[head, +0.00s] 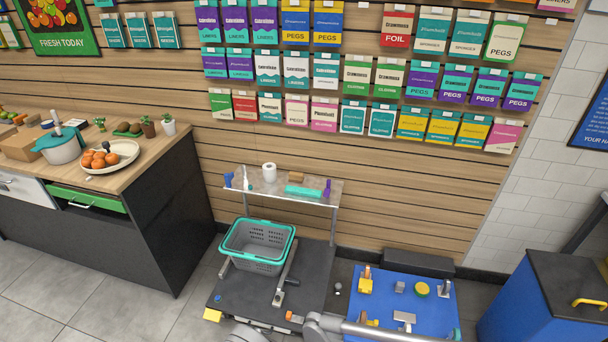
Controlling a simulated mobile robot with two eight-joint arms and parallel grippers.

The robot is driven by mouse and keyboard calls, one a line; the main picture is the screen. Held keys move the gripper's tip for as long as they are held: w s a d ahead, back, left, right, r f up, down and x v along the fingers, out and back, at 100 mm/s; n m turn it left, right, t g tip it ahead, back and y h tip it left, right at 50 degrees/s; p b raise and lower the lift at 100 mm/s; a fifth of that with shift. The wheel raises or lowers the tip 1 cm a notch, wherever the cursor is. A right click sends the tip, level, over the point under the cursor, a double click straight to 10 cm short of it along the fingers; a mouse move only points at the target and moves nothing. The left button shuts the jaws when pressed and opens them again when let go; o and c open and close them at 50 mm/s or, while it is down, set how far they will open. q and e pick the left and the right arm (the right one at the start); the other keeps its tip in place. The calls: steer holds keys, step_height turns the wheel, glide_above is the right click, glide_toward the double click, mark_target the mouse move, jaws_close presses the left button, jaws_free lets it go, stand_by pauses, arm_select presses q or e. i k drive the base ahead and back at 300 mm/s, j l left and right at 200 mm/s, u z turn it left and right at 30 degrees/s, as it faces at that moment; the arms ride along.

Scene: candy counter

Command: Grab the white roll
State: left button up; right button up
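The white roll (269,171) stands upright on the small metal shelf (259,186) against the slatted wall, with its open core showing at the top. It is apart from the items beside it. Neither of my grippers shows clearly in the head view. Only grey links of mine show at the bottom edge, well below and in front of the shelf.
Blue and white bottles, a teal box (304,192) and a purple item (327,188) share the shelf. A grey basket with a teal rim (259,224) stands below. A blue mat (380,309) with tools lies at right. A counter (165,163) stands left.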

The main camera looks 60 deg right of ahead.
mark_target(270, 173)
steer(key=z, duration=1.9)
steer(key=i+l, duration=0.1)
steer(key=i, duration=1.05)
steer(key=u, duration=0.45)
steer(key=i+l+u, duration=0.1)
steer(key=u, duration=0.4)
steer(key=i+l+u, duration=0.1)
steer(key=u, duration=0.35)
